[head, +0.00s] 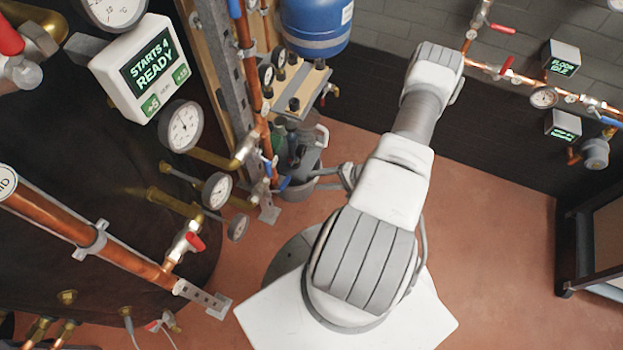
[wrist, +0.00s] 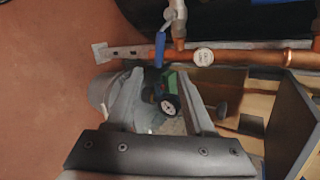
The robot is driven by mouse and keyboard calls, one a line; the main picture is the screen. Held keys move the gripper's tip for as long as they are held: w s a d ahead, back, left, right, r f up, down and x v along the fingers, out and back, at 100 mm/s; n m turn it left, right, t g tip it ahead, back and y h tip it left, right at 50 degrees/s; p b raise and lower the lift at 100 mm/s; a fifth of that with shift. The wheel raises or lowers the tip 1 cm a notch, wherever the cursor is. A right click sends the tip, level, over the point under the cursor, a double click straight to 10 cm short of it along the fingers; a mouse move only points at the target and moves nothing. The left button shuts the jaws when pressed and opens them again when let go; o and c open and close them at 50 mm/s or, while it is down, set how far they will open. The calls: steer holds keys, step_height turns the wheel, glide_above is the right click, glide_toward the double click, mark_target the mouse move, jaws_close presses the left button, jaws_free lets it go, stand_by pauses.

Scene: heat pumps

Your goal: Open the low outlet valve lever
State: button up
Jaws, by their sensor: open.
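A blue valve lever (wrist: 160,49) sits beside a copper pipe in the wrist view, attached to a metal valve (wrist: 178,18). In the head view a low blue lever (head: 283,183) shows left of my gripper, on the pipework. No label shows which valve is the low outlet. My gripper (wrist: 159,74) is open with nothing held. Its fingertips lie either side of the blue lever's lower end in the wrist view; whether they touch it I cannot tell. In the head view my gripper (head: 343,176) is small and partly hidden by my arm.
A grey bucket (wrist: 101,90) with dark and green items stands behind the fingers. A red-handled valve (head: 195,242) is at left. Open red floor lies right of my arm.

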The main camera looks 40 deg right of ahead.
steer(key=shift+f+m+b, duration=0.25)
steer(key=shift+m+b, duration=0.05)
steer(key=c, duration=0.4)
steer(key=f+m+b, duration=0.1)
steer(key=m+b, duration=0.1)
steer(key=shift+s+f+m, duration=0.15)
steer(key=shift+f+m, duration=0.2)
steer(key=shift+m, duration=0.05)
jaws_close()
step_height(320, 180, down, 6)
steer(key=a+m+b, duration=0.1)
steer(key=m+b, duration=0.8)
steer(key=m, duration=0.6)
steer(key=b+x, duration=0.3)
steer(key=x, duration=0.6)
steer(key=shift+t, duration=0.4)
steer(key=shift+w+a+r+b, duration=0.1)
steer(key=shift+w+r+b, duration=0.2)
steer(key=shift+r, duration=0.75)
steer(key=shift+w+a+r+b, duration=0.1)
steer(key=shift+w+r, duration=0.35)
steer(key=shift+r, duration=0.55)
